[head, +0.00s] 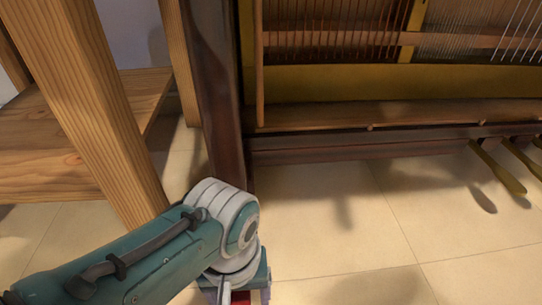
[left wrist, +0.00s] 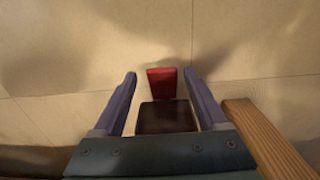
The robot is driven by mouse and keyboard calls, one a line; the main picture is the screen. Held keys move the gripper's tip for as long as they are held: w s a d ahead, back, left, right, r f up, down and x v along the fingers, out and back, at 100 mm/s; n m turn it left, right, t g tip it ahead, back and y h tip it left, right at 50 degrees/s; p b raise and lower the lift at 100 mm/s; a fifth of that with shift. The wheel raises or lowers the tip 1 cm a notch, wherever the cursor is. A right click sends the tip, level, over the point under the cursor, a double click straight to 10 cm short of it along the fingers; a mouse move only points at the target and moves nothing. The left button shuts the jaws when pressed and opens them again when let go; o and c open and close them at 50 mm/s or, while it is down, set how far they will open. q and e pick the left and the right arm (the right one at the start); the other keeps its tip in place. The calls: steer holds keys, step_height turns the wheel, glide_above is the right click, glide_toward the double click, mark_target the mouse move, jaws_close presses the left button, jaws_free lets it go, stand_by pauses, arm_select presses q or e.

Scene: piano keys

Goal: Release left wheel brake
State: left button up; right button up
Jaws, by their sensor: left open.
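A red tab (left wrist: 162,82), which looks like the wheel brake, shows in the left wrist view beyond a dark brown block (left wrist: 166,117). The wheel itself cannot be made out. My left gripper (left wrist: 158,77) is open, with one purple finger on each side of the red tab and the block. Gaps show between the fingers and the tab; I cannot tell its depth relative to the fingertips. In the head view my left gripper (head: 237,292) is at the bottom edge, mostly hidden under my wrist, with a bit of red (head: 240,297) showing. My right gripper is in neither view.
The piano's dark side post (head: 212,90) and lower rail (head: 340,148) stand just beyond my left arm. Brass pedals (head: 498,167) stick out at the right. A wooden stand (head: 95,95) is at the left. Tiled floor (head: 340,215) is open to the right of my wrist.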

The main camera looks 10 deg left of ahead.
arm_select(q)
steer(key=shift+s+a, duration=0.1)
steer(key=shift+a, duration=0.05)
steer(key=shift+c, duration=1)
jaws_close()
steer(key=shift+r+g, duration=0.1)
steer(key=shift+g, duration=0.2)
steer(key=shift+w+r+g, duration=0.2)
steer(key=shift+g, duration=0.1)
steer(key=shift+o, duration=1)
jaws_free()
